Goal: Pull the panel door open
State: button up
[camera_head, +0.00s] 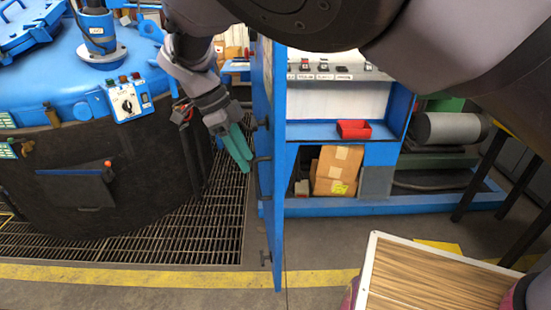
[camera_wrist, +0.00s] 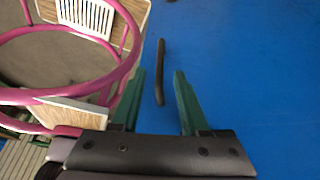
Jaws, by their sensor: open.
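The blue panel door (camera_head: 277,190) stands swung out from its cabinet and shows nearly edge-on in the head view. Its face fills the right of the wrist view (camera_wrist: 260,70). A dark bar handle (camera_wrist: 160,75) on that face shows between the two green fingers of my gripper (camera_wrist: 159,78) in the wrist view. My gripper (camera_head: 240,150) is open, at the left side of the door in the head view. The handle lies between or just beyond the fingertips; I cannot tell its depth. No finger visibly presses on it.
Right of the door is the open cabinet with a red tray (camera_head: 354,129) and cardboard boxes (camera_head: 338,170). A large dark furnace (camera_head: 60,190) with a blue lid (camera_head: 45,95) stands at left. Floor grating (camera_head: 200,225) lies between furnace and door.

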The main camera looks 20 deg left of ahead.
jog(key=v, duration=0.3)
jog(key=shift+a+r, duration=0.1)
jog(key=shift+r, duration=0.2)
jog(key=shift+s, duration=0.15)
